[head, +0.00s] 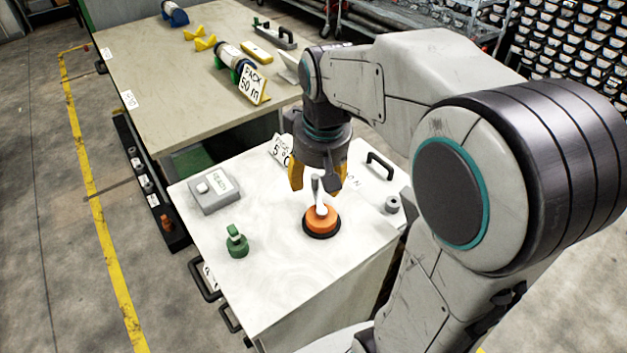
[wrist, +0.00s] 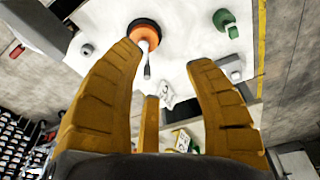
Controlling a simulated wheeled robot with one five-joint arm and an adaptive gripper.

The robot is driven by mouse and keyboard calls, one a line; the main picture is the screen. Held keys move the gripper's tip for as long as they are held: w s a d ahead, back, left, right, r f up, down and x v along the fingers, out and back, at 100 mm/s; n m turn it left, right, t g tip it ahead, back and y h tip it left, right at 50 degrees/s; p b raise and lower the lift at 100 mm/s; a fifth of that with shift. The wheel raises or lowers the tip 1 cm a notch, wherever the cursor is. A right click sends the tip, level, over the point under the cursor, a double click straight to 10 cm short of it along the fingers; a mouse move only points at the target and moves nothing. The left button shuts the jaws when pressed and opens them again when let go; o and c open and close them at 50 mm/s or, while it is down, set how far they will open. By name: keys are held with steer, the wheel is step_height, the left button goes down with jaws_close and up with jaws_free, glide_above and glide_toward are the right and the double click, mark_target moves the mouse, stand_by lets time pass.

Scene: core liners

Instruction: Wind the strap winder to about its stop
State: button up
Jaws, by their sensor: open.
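The strap winder looks to be the orange round knob (head: 321,219) on a black base, with a pale handle (head: 320,195) rising from it. It sits on the white cabinet top (head: 285,280), and its orange body also shows at the top of the wrist view (wrist: 146,33). My gripper (head: 318,190) points down above it, with its yellow fingers spread and empty. In the wrist view my gripper (wrist: 168,75) is open, and the handle tip (wrist: 147,72) lies between the fingers, nearer the left one. I cannot tell whether a finger touches it.
A green fixture (head: 236,242) and a grey box with a white button (head: 213,190) stand left of the knob. A small grey cylinder (head: 392,204) and a black handle (head: 381,165) are at the right. A larger table (head: 160,95) with signs and blocks lies behind.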

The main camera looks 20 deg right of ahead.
steer(key=w+d+f+g, duration=0.1)
steer(key=w+d+f, duration=0.15)
steer(key=w, duration=0.35)
steer(key=w+d+f, duration=0.1)
steer(key=w+f, duration=0.2)
steer(key=w, duration=0.2)
steer(key=g, duration=0.1)
glide_above(315, 176)
step_height(315, 176, down, 11)
steer(key=shift+s+a+r, duration=0.1)
steer(key=shift+s+r, duration=0.05)
steer(key=shift+r, duration=0.05)
steer(key=shift+f, duration=0.6)
steer(key=shift+w+f, duration=0.2)
steer(key=shift+f, duration=3.4)
steer(key=shift+o, duration=0.4)
jaws_close()
